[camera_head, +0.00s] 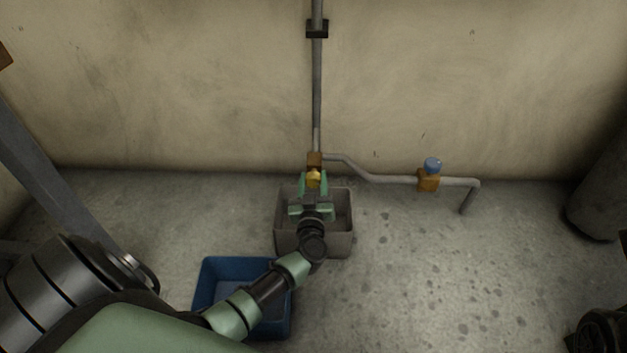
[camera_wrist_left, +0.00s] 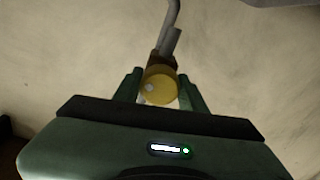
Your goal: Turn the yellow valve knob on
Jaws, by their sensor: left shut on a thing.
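The yellow valve knob (camera_head: 314,177) sits at the bottom of the vertical pipe, just below an orange-brown valve body (camera_head: 315,160). In the left wrist view the knob (camera_wrist_left: 159,86) is a round yellow disc between the two green fingers. My left gripper (camera_head: 313,184) reaches the knob from the front and is shut on it, one finger on each side; it also fills the lower part of the left wrist view (camera_wrist_left: 160,92). The knob's turn angle cannot be told. My right gripper is not in view; a dark part at the lower right edge cannot be identified.
A blue knob (camera_head: 432,164) on a second orange-brown valve sits on the side pipe (camera_head: 390,180) to the right. A grey bin (camera_head: 342,243) stands under my left gripper, and a blue bin (camera_head: 207,275) stands in front, to its left.

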